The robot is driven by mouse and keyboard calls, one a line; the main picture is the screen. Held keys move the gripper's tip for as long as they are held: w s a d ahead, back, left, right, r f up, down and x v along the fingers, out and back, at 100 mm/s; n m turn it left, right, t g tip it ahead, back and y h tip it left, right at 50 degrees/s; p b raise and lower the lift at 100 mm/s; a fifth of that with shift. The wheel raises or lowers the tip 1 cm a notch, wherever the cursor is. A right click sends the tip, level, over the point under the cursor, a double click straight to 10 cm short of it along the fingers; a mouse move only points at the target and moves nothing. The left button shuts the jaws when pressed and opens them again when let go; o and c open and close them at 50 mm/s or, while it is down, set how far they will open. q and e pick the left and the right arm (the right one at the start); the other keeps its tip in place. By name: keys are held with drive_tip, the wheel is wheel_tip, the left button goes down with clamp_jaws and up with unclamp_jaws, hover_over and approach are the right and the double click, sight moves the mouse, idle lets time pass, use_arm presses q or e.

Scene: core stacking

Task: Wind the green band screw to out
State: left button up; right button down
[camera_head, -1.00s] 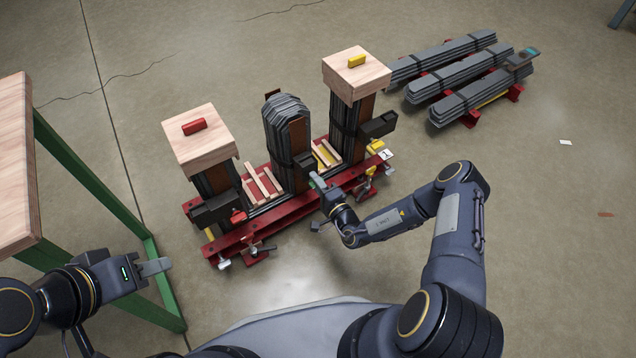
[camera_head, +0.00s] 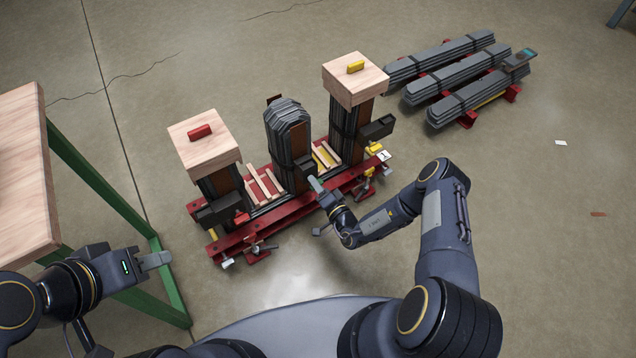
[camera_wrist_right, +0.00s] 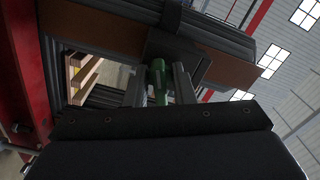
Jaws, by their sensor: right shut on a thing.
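The green band screw (camera_wrist_right: 157,75) shows in the right wrist view between my right gripper's two fingers, in front of a dark clamp block. My right gripper (camera_wrist_right: 160,85) is shut on it. In the head view the right gripper (camera_head: 316,184) reaches the front of the middle core limb (camera_head: 287,140), a rounded stack of grey sheets with a dark band. The screw's far end is hidden by the clamp block. My left gripper (camera_head: 155,261) is at the lower left, away from the core, beside a green table leg; its jaw gap is not clear.
The red base frame (camera_head: 225,246) carries the three limbs. The outer limbs bear wooden blocks with a red piece (camera_head: 199,132) and a yellow piece (camera_head: 355,67). Grey sheet bundles (camera_head: 455,75) lie at the back right. A wooden-topped table (camera_head: 25,170) stands left.

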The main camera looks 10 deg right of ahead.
drive_tip(key=shift+r+n+p, duration=0.1)
drive_tip(key=shift+n+p, duration=0.6)
drive_tip(key=shift+n, duration=0.1)
drive_tip(key=shift+n+p, duration=0.75)
drive_tip(key=shift+n, duration=0.95)
